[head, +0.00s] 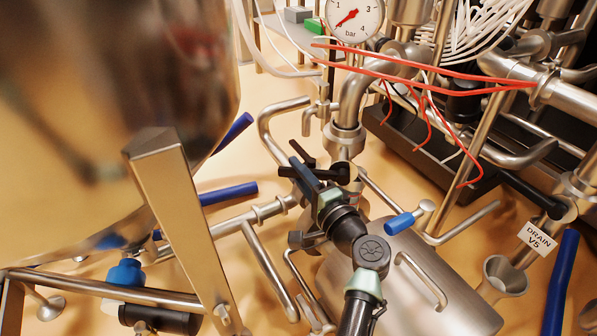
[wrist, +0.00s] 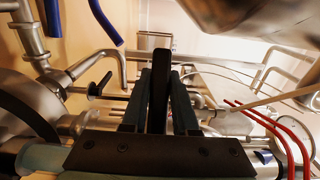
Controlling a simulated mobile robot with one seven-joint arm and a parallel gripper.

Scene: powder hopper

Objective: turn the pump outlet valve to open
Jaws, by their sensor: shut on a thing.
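The black lever handle (wrist: 158,92) of a valve stands between the two dark fingers of my gripper (wrist: 159,75) in the wrist view. My gripper is shut on this handle. In the head view my gripper (head: 303,170) reaches in among the pipes at the middle, and the black handle (head: 338,173) shows beside its fingers. The handle sits by a vertical steel pipe (head: 346,138) below the gauge. I see no label on this valve, and the fingers and wrist hide part of its body.
A steel vessel (head: 110,90) and its square leg (head: 175,215) crowd the left. Another black-lever valve (head: 535,194) stands at right by a "DRAIN V5" tag (head: 537,240). Red wires (head: 430,72) hang above right. A steel cylinder (head: 430,290) lies below my wrist.

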